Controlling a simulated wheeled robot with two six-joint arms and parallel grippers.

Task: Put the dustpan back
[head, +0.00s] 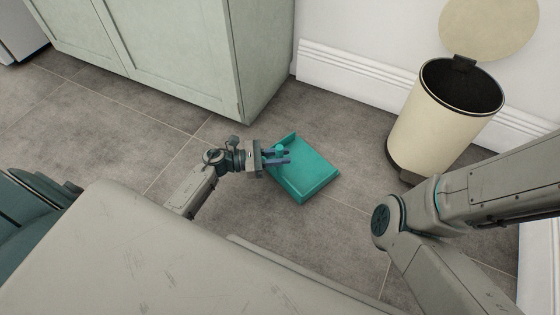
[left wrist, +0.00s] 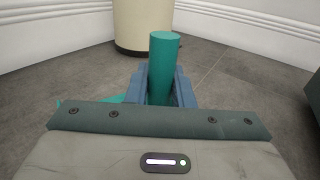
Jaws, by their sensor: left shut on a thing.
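The teal dustpan (head: 309,174) is near the floor between the green cabinet and the cream bin. Whether it touches the floor I cannot tell. My left gripper (head: 284,157) is at the pan's left side, shut on its handle. In the left wrist view the round teal handle (left wrist: 163,62) stands up between the two blue-grey fingers of the gripper (left wrist: 160,85). A bit of the pan (left wrist: 97,99) shows at the left behind the gripper's body; the rest is hidden there. My right gripper is outside both views; only my right arm shows in the head view.
A cream pedal bin (head: 437,130) with its lid (head: 490,25) up stands by the white wall at the right. A pale green cabinet (head: 165,50) stands at the upper left. Grey tiled floor (head: 225,215) is clear around the dustpan.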

